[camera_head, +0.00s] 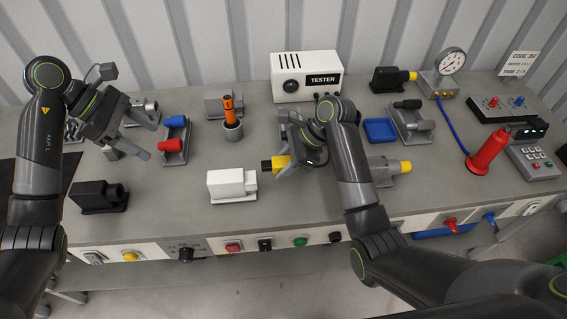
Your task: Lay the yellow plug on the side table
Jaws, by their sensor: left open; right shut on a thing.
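The yellow plug (281,161), with a black end, is in the jaws of my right gripper (284,165), a little left of the bench's middle. The gripper is shut on it, and its fingers and wrist hide part of the plug. My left gripper (126,150) is open and empty over the left part of the bench, beside a grey holder with a red plug (172,145). I cannot clearly make out the side table; a dark surface (30,172) shows at the left edge, partly behind my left arm.
A white socket block (232,184) and a black one (98,197) stand near the bench's front edge. An orange-handled tool stands in a cup (233,132). The tester (306,76) is at the back. Bare bench (180,215) lies between the front blocks.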

